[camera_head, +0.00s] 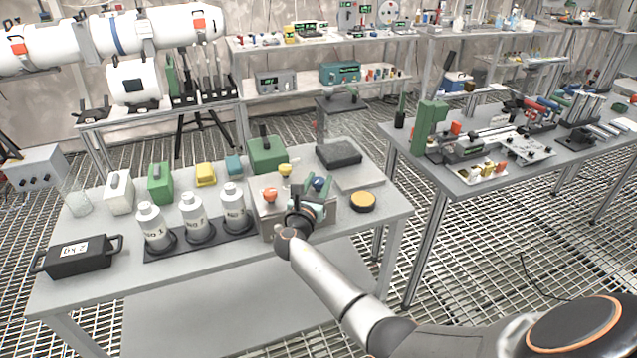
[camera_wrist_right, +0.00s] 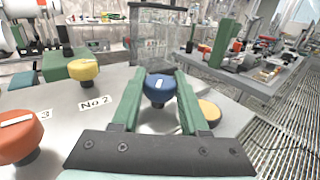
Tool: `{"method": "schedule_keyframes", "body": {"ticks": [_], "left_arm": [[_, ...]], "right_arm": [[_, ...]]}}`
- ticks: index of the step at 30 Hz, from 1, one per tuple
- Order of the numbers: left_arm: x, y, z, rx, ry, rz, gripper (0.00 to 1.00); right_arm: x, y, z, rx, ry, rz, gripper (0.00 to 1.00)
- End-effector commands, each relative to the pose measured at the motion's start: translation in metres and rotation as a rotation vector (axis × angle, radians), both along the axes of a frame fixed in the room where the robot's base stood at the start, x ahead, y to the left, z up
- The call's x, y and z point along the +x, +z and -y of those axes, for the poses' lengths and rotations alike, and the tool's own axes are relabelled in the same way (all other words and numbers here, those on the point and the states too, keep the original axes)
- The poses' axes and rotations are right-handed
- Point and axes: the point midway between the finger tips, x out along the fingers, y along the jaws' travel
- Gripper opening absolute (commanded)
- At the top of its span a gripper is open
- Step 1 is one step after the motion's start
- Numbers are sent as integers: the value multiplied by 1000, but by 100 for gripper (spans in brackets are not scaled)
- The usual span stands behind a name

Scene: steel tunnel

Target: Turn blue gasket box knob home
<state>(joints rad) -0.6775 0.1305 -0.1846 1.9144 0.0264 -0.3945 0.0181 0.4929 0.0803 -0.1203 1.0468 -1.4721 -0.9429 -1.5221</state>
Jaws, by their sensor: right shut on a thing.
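The blue knob (camera_head: 321,184) sits on the grey gasket box (camera_head: 265,226) on the near table. In the right wrist view the blue knob (camera_wrist_right: 157,92) is between the two green fingers of my right gripper (camera_wrist_right: 160,80), with a white mark on its top pointing nearly straight away from the wrist. My right gripper (camera_head: 313,190) is shut on it in the head view. An orange-red knob (camera_wrist_right: 17,137) and a yellow knob (camera_wrist_right: 83,69) stand on the same box, with a "No 2" label near the yellow one. My left gripper is out of view.
Labelled white bottles (camera_head: 193,217) stand in a dark rack left of the box. A yellow-topped disc (camera_head: 363,201) lies close on the right. A dark block (camera_head: 339,155) and a green box (camera_head: 267,154) are behind.

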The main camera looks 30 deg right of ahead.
Motion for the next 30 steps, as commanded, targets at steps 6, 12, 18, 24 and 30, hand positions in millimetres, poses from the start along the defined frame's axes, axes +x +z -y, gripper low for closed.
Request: {"method": "schedule_keyframes", "body": {"ticks": [6,12,18,24,30], "left_arm": [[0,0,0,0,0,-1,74],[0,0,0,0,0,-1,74],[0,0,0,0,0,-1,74],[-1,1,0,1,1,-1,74],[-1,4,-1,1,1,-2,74]], "right_arm": [[0,1,1,-2,1,1,0],[0,1,0,-2,1,1,67],[0,1,0,-1,1,1,74],[-3,1,-3,1,2,1,74],[-22,0,-27,1,4,0,74]]}}
